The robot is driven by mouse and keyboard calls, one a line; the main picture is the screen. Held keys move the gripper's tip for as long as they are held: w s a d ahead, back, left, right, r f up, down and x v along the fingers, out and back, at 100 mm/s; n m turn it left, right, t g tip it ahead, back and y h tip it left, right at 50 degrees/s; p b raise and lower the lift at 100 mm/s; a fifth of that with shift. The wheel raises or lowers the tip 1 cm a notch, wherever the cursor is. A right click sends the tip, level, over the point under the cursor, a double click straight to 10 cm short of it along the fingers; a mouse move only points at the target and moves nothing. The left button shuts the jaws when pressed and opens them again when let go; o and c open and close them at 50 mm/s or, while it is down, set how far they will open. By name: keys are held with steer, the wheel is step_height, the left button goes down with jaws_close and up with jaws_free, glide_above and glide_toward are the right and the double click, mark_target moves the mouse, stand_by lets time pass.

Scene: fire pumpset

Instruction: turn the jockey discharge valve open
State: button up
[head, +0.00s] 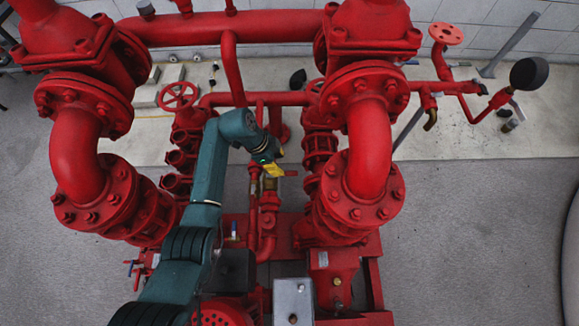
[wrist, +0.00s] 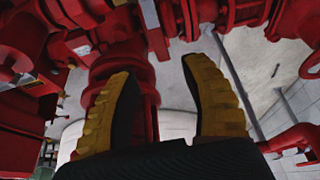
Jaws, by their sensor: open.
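My gripper (head: 272,169) is at the middle of the pumpset in the head view, at the end of my teal arm. Its yellow fingers sit just above a small brass valve body (head: 270,184) on a thin vertical red pipe. A short red lever (head: 290,173) sticks out to the right there; this looks like the jockey discharge valve. In the wrist view my gripper (wrist: 160,72) has its two yellow-and-black fingers spread wide, with nothing held between them. The lever cannot be made out in the wrist view, and I cannot tell whether a finger touches it.
Large red flanged pipes stand at left (head: 82,150) and right (head: 368,150). A red handwheel (head: 178,96) is behind my arm. A thick red header pipe (head: 215,28) crosses the back. A grey box (head: 293,300) is at the front. Open floor (head: 470,230) lies to the right.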

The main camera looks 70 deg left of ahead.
mark_target(289, 173)
steer(key=b+x, duration=0.2)
steer(key=x, duration=0.5)
steer(key=shift+w+f, duration=0.2)
steer(key=shift+f, duration=0.05)
steer(key=shift+d, duration=0.1)
jaws_close()
